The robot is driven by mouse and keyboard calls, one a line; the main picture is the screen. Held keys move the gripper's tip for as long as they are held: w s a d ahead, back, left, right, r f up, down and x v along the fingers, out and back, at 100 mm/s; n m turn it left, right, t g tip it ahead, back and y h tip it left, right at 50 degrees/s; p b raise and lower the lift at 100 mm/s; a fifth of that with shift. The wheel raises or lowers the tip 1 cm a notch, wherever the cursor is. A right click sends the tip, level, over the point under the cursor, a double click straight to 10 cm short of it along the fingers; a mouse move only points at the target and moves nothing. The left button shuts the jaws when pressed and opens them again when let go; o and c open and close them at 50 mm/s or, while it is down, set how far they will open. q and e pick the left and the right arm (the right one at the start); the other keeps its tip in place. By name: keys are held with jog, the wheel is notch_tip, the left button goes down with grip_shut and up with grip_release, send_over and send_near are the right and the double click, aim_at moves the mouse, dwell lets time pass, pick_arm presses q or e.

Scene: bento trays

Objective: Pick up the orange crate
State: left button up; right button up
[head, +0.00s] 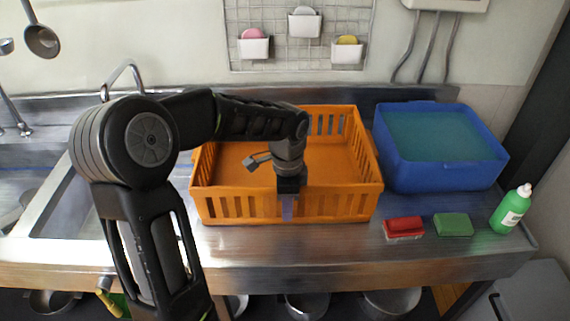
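The orange crate (232,207) stands upright on the steel counter (300,245), in the middle of the head view. It has slotted walls and looks empty where I can see inside. My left gripper (288,208) points down at the middle of the crate's near wall, with a finger showing in front of that wall. Whether another finger is behind the wall is hidden, and I cannot tell if it grips the wall. My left arm covers part of the crate's far left side and interior. My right gripper is not in view.
A blue tub (440,180) stands close to the crate's right. A sink (55,215) lies left. A wire rack (300,60) hangs behind.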

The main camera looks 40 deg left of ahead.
pick_arm(q)
jog(key=shift+c, duration=0.3)
grip_shut()
dwell(0.4)
dwell(1.0)
jog(key=shift+w+r, duration=0.1)
jog(key=shift+w, duration=0.05)
